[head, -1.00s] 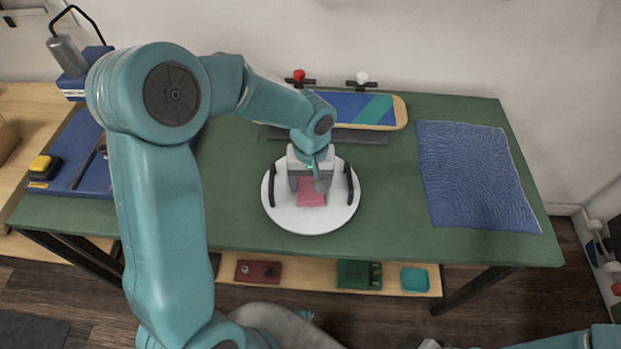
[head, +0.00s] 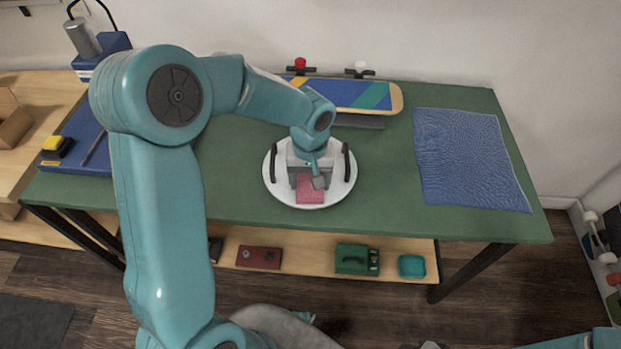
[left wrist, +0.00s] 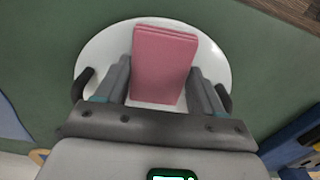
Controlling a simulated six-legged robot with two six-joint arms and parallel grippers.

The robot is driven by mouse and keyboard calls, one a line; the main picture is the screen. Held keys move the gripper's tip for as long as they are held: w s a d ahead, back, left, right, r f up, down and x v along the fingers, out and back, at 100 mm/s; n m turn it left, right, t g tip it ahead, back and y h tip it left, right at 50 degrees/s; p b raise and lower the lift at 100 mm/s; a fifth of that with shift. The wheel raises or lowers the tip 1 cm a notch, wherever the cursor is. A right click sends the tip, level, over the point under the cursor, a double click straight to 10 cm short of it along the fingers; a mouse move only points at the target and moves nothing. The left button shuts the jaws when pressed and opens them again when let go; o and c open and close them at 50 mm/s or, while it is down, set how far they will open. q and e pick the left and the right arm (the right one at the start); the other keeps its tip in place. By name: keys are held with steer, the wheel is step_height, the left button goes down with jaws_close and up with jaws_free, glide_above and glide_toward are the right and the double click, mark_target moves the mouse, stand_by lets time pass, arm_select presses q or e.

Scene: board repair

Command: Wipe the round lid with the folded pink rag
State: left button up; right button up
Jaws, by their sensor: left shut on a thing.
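The round lid (head: 340,190) is white and lies on the green bench top. A dark curved bar stands at its left side and another at its right. The folded pink rag (head: 309,190) is on the lid near its front rim. My left gripper (head: 307,183) points down over the lid and is shut on the rag. In the left wrist view, the rag (left wrist: 163,65) sits between the two fingers (left wrist: 160,92), with the white lid (left wrist: 103,48) beneath it. My right gripper is out of view.
A blue cloth (head: 470,160) lies flat at the bench's right. A skateboard deck (head: 350,95) lies behind the lid. A blue machine (head: 90,140) is at the left. Green bench top (head: 385,190) is bare between lid and cloth. Small parts lie on the lower shelf (head: 310,258).

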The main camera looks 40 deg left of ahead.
arm_select(q)
steer(key=shift+s+d+r, duration=0.15)
steer(key=shift+r+p, duration=0.15)
steer(key=shift+p, duration=0.2)
steer(key=shift+r, duration=0.8)
steer(key=shift+r+p, duration=0.7)
steer(key=shift+w+r+p, duration=0.2)
steer(key=shift+r+p, duration=0.4)
steer(key=shift+r, duration=0.1)
step_height(320, 180, up, 2)
steer(key=shift+s+r+p, duration=0.15)
steer(key=shift+r+p, duration=0.05)
steer(key=shift+p, duration=0.65)
steer(key=shift+r+p, duration=0.3)
steer(key=shift+r, duration=0.05)
